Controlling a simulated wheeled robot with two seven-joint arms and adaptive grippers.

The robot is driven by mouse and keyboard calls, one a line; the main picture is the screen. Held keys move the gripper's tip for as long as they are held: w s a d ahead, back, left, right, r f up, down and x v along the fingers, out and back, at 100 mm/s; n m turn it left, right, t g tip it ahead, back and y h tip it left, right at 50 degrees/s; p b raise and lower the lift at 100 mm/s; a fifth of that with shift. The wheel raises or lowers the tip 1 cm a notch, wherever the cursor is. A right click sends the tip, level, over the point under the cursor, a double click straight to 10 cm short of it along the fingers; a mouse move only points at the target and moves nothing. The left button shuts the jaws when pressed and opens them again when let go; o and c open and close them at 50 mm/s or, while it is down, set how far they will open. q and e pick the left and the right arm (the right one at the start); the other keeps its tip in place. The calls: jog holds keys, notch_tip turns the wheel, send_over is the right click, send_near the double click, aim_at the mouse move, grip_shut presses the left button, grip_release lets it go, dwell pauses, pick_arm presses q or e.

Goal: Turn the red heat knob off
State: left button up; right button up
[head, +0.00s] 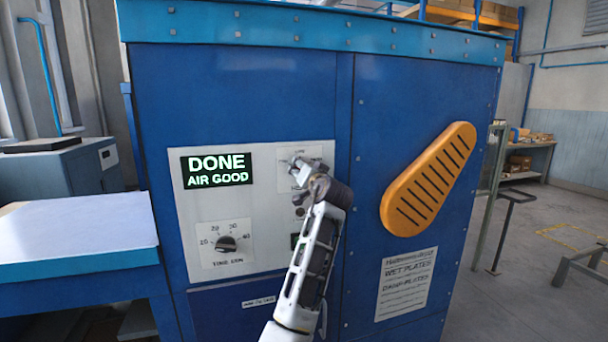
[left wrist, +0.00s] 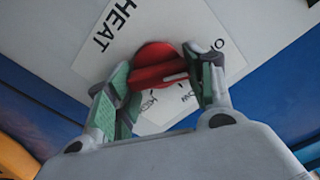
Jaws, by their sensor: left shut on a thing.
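The red heat knob (left wrist: 154,62) shows in the left wrist view, on a white label plate (left wrist: 125,45) marked HEAT. My left gripper (left wrist: 162,78) has a finger with a green pad on each side of the knob's grip bar and is shut on it. The knob's pointer end and part of the scale are partly covered by the fingers. In the head view my left gripper (head: 297,166) is at the upper right of the control panel (head: 262,200) and hides the knob. My right gripper is not in view.
A display (head: 216,170) reads DONE, AIR GOOD. Below it is a black time knob (head: 226,243). An orange slotted guard (head: 428,178) sticks out on the right of the blue dryer (head: 240,85). A flat table (head: 75,235) stands at left.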

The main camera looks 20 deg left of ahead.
pick_arm(q)
jog(key=shift+f, duration=0.2)
jog(key=o, duration=1)
jog(key=shift+o, duration=0.2)
jog(key=shift+r, duration=0.15)
jog(key=v, duration=0.7)
jog(key=shift+s+d, duration=0.15)
jog(key=shift+s, duration=0.05)
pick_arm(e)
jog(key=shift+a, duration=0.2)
